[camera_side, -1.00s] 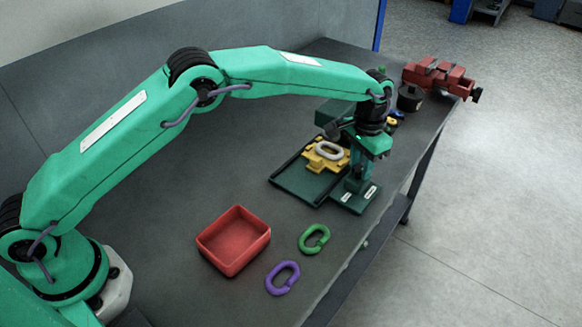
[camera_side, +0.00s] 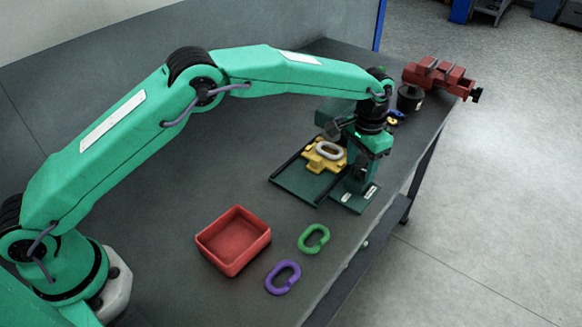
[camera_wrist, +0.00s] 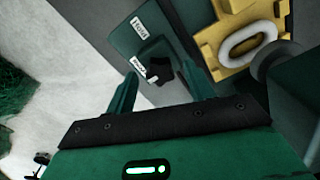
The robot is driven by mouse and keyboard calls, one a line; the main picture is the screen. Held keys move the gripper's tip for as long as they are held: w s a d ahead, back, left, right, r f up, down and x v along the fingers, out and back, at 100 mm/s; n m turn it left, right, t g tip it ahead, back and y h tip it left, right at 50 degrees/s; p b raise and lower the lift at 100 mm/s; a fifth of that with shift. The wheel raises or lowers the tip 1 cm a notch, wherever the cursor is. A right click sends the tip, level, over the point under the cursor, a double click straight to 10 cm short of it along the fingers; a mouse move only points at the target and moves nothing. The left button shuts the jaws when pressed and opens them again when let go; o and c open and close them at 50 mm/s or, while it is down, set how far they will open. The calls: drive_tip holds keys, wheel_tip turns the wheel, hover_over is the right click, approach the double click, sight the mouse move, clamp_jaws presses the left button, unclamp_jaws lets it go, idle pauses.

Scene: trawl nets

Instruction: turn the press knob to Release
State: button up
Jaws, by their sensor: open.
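The press is a dark green base (camera_side: 297,184) with a yellow block (camera_side: 318,165) holding a grey oval link (camera_side: 329,150). A dark knob (camera_wrist: 160,71) shows on the green plate in the wrist view, beside two white labels (camera_wrist: 138,27) whose words I cannot read surely. Which label the knob points to is unclear. My gripper (camera_wrist: 157,68) is open, its fingertips on either side of the knob; I cannot tell whether they touch it. In the side view my gripper (camera_side: 356,183) is low over the labelled plate and hides the knob.
A red tray (camera_side: 234,240), a green link (camera_side: 314,239) and a purple link (camera_side: 283,277) lie nearer on the dark table. A red vise (camera_side: 440,78) and a black cylinder (camera_side: 410,98) stand at the far end. The table edge runs close to the plate's right.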

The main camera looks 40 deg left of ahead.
sight(358, 168)
wheel_tip(358, 168, up, 8)
drive_tip(key=shift+f, duration=0.25)
drive_tip(key=shift+r, duration=0.1)
idle(0.4)
drive_tip(key=shift+a+r, duration=0.2)
drive_tip(key=s+a+r+n+t, duration=0.2)
drive_tip(key=s+a+r+t, duration=0.1)
drive_tip(key=s+a+r, duration=1.15)
drive_tip(key=s+a+f+n+t, duration=0.1)
drive_tip(key=s+a, duration=0.4)
drive_tip(key=s, duration=0.5)
drive_tip(key=s+a+f+n+t, duration=0.1)
drive_tip(key=s+a+f, duration=0.1)
drive_tip(key=s+a, duration=0.4)
drive_tip(key=s, duration=0.4)
drive_tip(key=shift+a+f+t, duration=0.25)
drive_tip(key=shift+f+t, duration=0.05)
drive_tip(key=shift+f, duration=0.05)
